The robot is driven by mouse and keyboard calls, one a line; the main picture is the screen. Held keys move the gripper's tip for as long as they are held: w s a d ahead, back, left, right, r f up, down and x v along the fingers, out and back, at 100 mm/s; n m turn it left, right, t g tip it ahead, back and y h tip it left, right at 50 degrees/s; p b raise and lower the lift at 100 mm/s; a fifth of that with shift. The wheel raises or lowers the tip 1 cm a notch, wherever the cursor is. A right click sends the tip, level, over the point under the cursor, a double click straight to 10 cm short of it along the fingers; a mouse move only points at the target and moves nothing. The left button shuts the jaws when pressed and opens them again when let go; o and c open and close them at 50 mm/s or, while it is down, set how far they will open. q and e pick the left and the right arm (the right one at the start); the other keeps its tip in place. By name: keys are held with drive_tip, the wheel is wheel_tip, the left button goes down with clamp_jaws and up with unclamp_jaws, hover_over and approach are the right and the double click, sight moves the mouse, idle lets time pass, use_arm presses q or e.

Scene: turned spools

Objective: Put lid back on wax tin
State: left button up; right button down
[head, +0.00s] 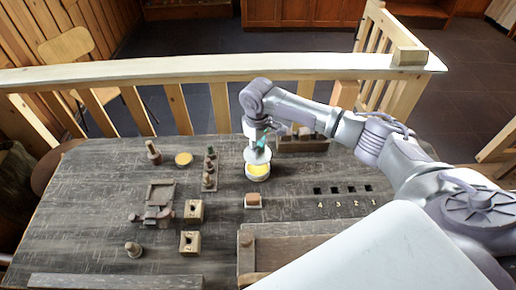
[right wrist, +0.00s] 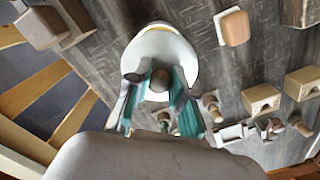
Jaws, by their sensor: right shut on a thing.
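The wax tin (head: 258,175) is a round pale tin with yellow wax showing inside, standing on the dark wooden table. The lid (head: 257,156) is a whitish disc held just above the tin, with yellow showing below it. My right gripper (head: 262,143) comes down from above and is shut on the lid's knob. In the right wrist view, the green-padded fingers (right wrist: 160,82) close around the brown knob at the middle of the lid (right wrist: 162,46). The lid hides most of the tin there. My left gripper is not in view.
A yellow-topped round dish (head: 183,159) lies to the left. A reddish block on a pale base (head: 253,201) sits in front of the tin. A wooden rack (head: 305,145) stands behind right, and several turned pieces (head: 209,170) stand left. Numbered square holes (head: 343,189) are at right.

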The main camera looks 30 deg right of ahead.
wheel_tip(320, 180, down, 3)
drive_tip(key=b, duration=0.3)
drive_tip(key=shift+d+f, duration=0.1)
drive_tip(key=shift+f, duration=0.3)
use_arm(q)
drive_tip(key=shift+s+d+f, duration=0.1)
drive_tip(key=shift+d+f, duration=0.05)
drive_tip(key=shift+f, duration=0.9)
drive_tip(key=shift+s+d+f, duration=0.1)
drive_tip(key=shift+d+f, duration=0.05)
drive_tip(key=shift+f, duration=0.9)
use_arm(e)
drive_tip(key=shift+f, duration=0.7)
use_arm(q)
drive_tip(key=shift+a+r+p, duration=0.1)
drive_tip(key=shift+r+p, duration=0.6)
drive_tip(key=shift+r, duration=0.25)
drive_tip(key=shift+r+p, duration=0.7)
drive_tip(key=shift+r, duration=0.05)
use_arm(e)
drive_tip(key=shift+f, duration=0.1)
drive_tip(key=shift+c, duration=2.3)
unclamp_jaws()
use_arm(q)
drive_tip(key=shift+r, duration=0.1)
